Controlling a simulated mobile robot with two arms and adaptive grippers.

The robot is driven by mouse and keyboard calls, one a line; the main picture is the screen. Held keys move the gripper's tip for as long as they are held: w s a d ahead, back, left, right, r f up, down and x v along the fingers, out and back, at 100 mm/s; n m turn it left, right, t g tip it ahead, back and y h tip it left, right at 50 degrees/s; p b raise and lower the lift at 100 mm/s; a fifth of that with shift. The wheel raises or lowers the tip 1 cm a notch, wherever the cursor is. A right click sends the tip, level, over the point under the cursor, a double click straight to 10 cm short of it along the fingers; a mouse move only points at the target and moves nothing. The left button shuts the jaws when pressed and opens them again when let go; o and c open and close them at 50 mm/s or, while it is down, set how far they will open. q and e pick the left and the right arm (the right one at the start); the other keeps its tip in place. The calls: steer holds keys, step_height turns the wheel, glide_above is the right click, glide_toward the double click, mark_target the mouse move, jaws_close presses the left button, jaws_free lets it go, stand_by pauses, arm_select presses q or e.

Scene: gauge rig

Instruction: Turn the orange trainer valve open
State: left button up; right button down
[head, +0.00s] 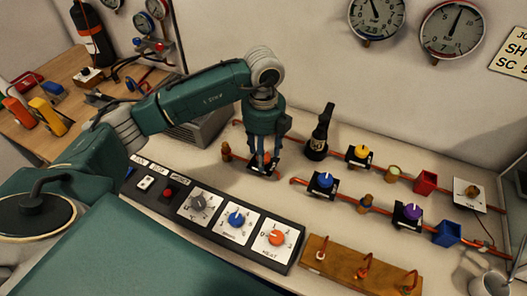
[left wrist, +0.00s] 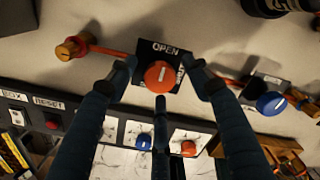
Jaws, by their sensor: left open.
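The orange trainer valve (left wrist: 160,76) is a round orange knob on a black plate. The plate reads OPEN at its top edge in the left wrist view; lettering on its right side is partly covered. A short white mark on the knob runs roughly up and down in that view. My left gripper (head: 265,168) points down over the valve in the head view, its fingers partly hiding it. In the left wrist view the open left gripper (left wrist: 162,72) has fingers on both sides of the knob and another below it. Contact cannot be told. My right gripper is not in view.
Blue (head: 323,181), yellow (head: 360,154) and purple (head: 410,213) knobs sit along copper pipes. A control panel (head: 192,219) with several dials lies in front, beside a wooden block (head: 338,263) with hooks.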

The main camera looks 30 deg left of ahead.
arm_select(q)
step_height(320, 180, up, 12)
stand_by(0.5)
stand_by(0.3)
